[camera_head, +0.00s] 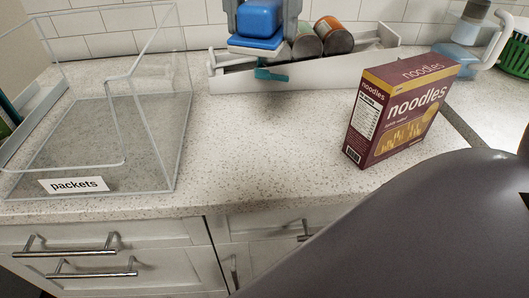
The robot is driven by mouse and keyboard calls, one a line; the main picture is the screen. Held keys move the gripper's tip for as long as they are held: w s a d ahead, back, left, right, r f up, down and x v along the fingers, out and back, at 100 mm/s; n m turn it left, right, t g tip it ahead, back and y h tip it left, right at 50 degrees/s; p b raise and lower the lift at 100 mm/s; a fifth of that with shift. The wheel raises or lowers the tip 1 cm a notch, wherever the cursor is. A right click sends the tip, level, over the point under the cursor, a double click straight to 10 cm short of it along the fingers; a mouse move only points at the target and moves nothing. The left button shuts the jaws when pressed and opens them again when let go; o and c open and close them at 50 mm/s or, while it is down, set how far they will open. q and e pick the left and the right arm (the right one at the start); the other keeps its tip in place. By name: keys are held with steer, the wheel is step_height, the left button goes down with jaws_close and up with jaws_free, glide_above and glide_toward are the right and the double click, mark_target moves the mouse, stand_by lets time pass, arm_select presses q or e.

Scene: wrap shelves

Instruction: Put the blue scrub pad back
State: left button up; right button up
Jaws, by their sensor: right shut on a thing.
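A blue block, which looks like the blue scrub pad (260,18), is at the top edge of the head view, above the low white tray (225,82). Grey fingers of my right gripper (262,8) stand on both sides of it, shut on it; the rest of this gripper is cut off by the top of the picture. A second blue piece (254,44) shows directly below the held pad; whether the two touch is unclear. My left gripper is not in view.
Two cans (333,36) lie in the tray beside a teal piece (272,75). A noodles box (402,108) stands to the right. A clear bin labelled packets (178,150) stands left. A bottle (462,45) and green basket (516,55) are far right. The middle counter is clear.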

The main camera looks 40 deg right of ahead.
steer(key=shift+a+f, duration=0.1)
steer(key=shift+f, duration=0.2)
steer(key=b, duration=0.2)
glide_above(262, 159)
step_height(262, 159, down, 15)
steer(key=shift+s+r, duration=0.1)
steer(key=shift+r, duration=0.1)
steer(key=shift+f, duration=2.4)
steer(key=shift+b, duration=0.35)
steer(key=shift+f, duration=0.15)
steer(key=o, duration=1)
